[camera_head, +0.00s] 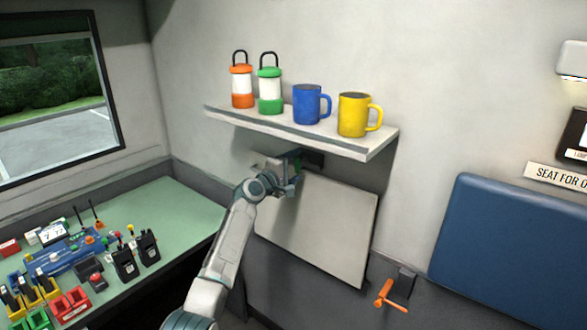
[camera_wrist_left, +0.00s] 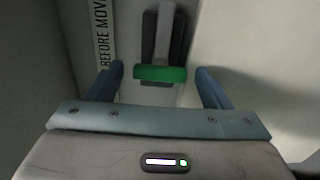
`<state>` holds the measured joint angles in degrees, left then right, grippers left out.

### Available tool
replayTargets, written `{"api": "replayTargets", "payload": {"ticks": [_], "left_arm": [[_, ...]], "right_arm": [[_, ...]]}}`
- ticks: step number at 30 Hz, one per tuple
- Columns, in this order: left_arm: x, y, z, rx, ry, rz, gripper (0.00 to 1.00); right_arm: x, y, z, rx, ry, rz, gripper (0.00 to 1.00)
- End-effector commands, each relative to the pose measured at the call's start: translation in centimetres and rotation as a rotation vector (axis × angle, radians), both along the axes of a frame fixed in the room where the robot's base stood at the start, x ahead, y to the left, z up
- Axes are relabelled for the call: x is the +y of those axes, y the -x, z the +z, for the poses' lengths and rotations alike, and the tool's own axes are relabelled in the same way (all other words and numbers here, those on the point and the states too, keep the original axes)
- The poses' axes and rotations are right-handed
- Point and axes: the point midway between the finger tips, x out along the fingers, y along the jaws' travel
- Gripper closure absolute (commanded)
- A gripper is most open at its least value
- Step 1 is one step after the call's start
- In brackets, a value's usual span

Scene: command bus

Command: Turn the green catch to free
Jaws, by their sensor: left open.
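The green catch (camera_wrist_left: 160,74) shows in the left wrist view as a green bar lying crosswise on a dark upright mount on the wall. My left gripper (camera_wrist_left: 160,80) is open, with one blue finger on each side of the bar and a gap visible at both sides. In the head view my left gripper (camera_head: 290,183) is under the shelf, by a dark bracket (camera_head: 312,157) at the top of a pale panel. My right gripper is not in view.
A shelf (camera_head: 370,152) above my gripper bears two lanterns (camera_head: 242,87) and a blue mug (camera_head: 307,104) and yellow mug (camera_head: 353,115). The pale panel (camera_head: 320,235) stands against the wall. An orange catch (camera_head: 388,295) is at lower right. A cluttered green desk (camera_head: 180,205) is left.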

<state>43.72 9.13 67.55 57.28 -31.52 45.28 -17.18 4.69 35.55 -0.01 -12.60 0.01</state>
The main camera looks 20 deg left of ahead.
Motion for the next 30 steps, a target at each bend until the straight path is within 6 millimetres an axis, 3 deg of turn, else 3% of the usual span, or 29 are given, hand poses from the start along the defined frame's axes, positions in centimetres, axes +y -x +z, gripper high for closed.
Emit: {"api": "replayTargets", "payload": {"ticks": [8,21,30], "left_arm": [[0.7,1.7,-0.2,0.000,-0.004,0.000,0.27],[3.3,8.7,-0.3,-0.001,-0.003,0.001,0.27],[3.7,10.2,-0.1,0.001,0.000,0.000,0.27]], "right_arm": [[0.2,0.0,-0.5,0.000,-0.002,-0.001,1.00],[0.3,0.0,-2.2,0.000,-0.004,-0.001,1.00],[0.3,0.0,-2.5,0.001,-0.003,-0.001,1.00]]}}
